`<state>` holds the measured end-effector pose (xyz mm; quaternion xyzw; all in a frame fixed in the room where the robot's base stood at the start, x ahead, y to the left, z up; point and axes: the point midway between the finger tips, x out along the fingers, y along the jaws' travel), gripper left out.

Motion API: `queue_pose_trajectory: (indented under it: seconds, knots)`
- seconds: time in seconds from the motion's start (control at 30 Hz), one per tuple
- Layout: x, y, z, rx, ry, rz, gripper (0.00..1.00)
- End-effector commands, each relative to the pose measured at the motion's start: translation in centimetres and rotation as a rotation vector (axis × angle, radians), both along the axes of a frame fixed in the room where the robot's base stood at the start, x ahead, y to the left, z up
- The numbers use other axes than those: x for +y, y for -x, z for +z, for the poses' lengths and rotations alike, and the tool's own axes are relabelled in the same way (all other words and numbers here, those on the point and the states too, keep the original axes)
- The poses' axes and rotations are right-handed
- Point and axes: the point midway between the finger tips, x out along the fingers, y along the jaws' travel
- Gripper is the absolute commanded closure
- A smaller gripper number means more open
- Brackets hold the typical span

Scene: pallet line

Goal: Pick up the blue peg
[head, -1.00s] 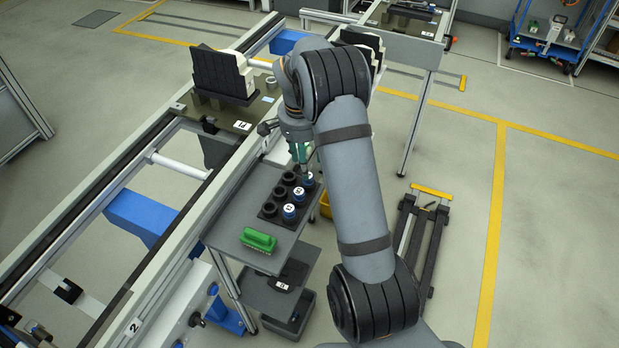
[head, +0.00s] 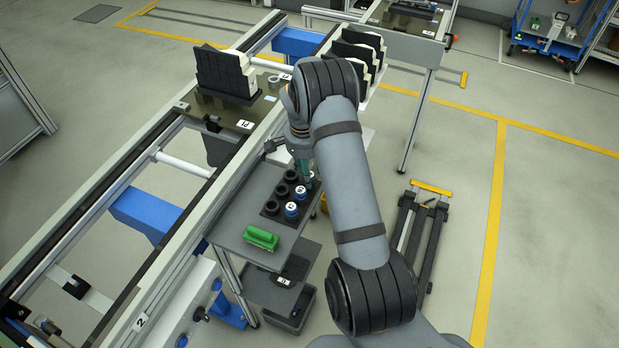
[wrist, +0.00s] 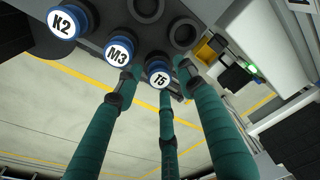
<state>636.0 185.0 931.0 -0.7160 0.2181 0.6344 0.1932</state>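Three blue pegs with white labelled tops stand upright in a dark holder block (head: 270,208) on a grey shelf. In the wrist view they are peg K2 (wrist: 68,22), peg M3 (wrist: 120,51) and peg T5 (wrist: 158,74). In the head view the nearest peg (head: 291,210) and the middle peg (head: 300,192) show clearly; the far one is partly hidden by my fingers. My gripper (wrist: 158,82) has three teal fingers spread apart with space between them. Their tips are around peg T5, with no clear contact visible. Nothing is held.
Empty black sockets (wrist: 147,8) sit beside the pegs in the holder. A green part (head: 261,237) lies on the shelf's near end.

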Motion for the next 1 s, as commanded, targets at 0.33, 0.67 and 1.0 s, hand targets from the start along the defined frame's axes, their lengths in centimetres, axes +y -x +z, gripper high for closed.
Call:
queue_pose_trajectory:
  seconds: [0.33, 0.67, 1.0]
  knots:
    - [0.00, 0.00, 0.03, 0.000, 0.000, 0.000, 0.83]
    - [0.00, 0.00, 0.04, 0.000, 0.000, 0.000, 1.00]
    - [0.02, -0.09, 0.45, -0.003, -0.001, 0.000, 1.00]
